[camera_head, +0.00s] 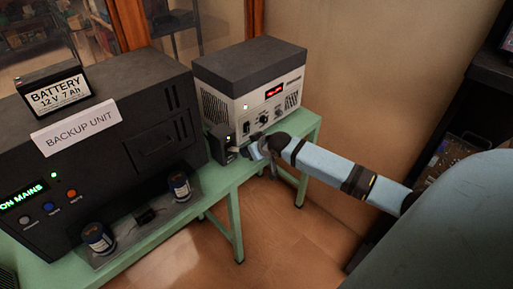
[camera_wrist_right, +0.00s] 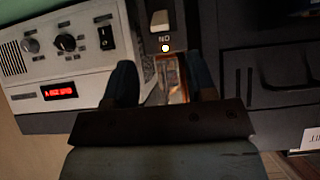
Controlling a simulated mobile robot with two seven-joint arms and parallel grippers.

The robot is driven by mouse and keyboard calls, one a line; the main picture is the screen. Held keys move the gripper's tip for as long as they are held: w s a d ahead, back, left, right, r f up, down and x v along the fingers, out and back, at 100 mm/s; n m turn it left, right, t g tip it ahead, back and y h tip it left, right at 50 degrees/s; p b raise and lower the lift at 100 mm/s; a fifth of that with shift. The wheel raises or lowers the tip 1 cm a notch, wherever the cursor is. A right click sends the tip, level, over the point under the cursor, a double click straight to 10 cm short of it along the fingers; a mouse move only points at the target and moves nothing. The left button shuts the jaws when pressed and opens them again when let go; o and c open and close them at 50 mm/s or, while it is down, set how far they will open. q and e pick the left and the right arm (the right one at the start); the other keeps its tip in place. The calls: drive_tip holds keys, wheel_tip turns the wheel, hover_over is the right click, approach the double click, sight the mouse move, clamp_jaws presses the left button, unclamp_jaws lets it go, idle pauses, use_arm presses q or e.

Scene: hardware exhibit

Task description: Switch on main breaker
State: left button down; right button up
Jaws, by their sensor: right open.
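A small dark box (camera_head: 222,143), which looks like the breaker, stands between the black backup unit and the white-and-grey power supply. My right gripper (camera_head: 249,150) is close in front of this box. In the wrist view its two dark fingers (camera_wrist_right: 164,82) are apart, with a reddish-brown lit patch visible between them. I cannot tell whether they touch the box. My left gripper is not in view.
The backup unit (camera_head: 120,130) bears a battery (camera_head: 53,91), a label card (camera_head: 76,125) and a green display. The power supply (camera_head: 250,85) has knobs and a red display. Two small cans stand on the green bench (camera_head: 220,184). Dark shelving is at right.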

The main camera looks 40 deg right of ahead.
drive_tip(key=v, duration=0.4)
idle(0.5)
drive_tip(key=s+a+f+n+y, duration=0.1)
drive_tip(key=s+a+f+y, duration=0.1)
drive_tip(key=s+a+f, duration=0.8)
drive_tip(key=s+a+f+n, duration=0.1)
drive_tip(key=s+a, duration=1.3)
drive_tip(key=s, duration=0.2)
drive_tip(key=shift+s+a+f+t+p, duration=0.25)
drive_tip(key=shift+s+t+p, duration=0.05)
drive_tip(key=shift+s+p, duration=0.1)
